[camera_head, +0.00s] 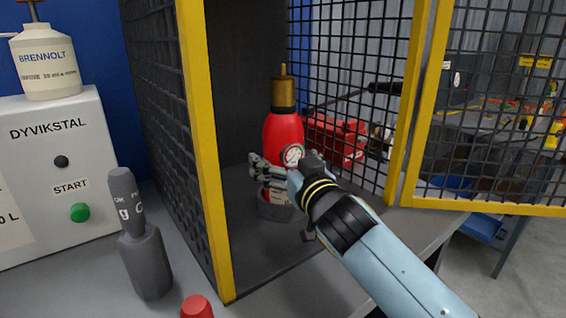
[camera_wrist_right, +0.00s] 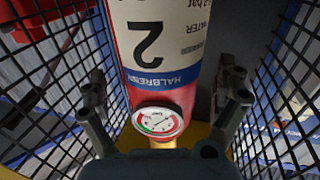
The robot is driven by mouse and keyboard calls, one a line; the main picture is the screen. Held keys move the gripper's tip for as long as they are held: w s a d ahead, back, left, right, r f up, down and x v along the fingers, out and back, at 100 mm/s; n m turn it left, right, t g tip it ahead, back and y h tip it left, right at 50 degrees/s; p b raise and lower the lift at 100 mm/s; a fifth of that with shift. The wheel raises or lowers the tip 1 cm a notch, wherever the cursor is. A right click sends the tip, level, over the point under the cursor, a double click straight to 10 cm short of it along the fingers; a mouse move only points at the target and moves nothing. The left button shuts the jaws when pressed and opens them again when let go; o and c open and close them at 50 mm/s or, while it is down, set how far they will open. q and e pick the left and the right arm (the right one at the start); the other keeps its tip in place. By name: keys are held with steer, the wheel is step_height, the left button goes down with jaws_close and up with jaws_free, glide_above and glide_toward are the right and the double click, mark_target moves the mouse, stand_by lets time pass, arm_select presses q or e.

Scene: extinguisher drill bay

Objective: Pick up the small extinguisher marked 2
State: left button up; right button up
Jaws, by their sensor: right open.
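The extinguisher (camera_head: 283,133) stands upright inside the yellow-framed mesh cage. It is red with a brass top and a round gauge. In the right wrist view its white label with a large 2 (camera_wrist_right: 150,42) faces the camera, and the gauge (camera_wrist_right: 157,121) shows below. My right gripper (camera_head: 268,176) is inside the cage at the extinguisher's near side and hides part of its body. In the right wrist view its open fingers (camera_wrist_right: 163,88) lie on either side of the extinguisher. Whether they touch it I cannot tell. My left gripper is not in view.
The cage's yellow left post (camera_head: 207,160) and mesh door (camera_head: 490,110) border the opening. A grey bottle (camera_head: 146,262) and a red cap (camera_head: 196,307) are on the bench in front. A grey START box (camera_head: 50,165) bearing a cream bottle (camera_head: 46,65) stands left.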

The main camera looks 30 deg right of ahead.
steer(key=shift+w+d, duration=0.1)
steer(key=shift+w, duration=0.75)
steer(key=c, duration=1.7)
steer(key=shift+r, duration=0.2)
steer(key=shift+c, duration=0.2)
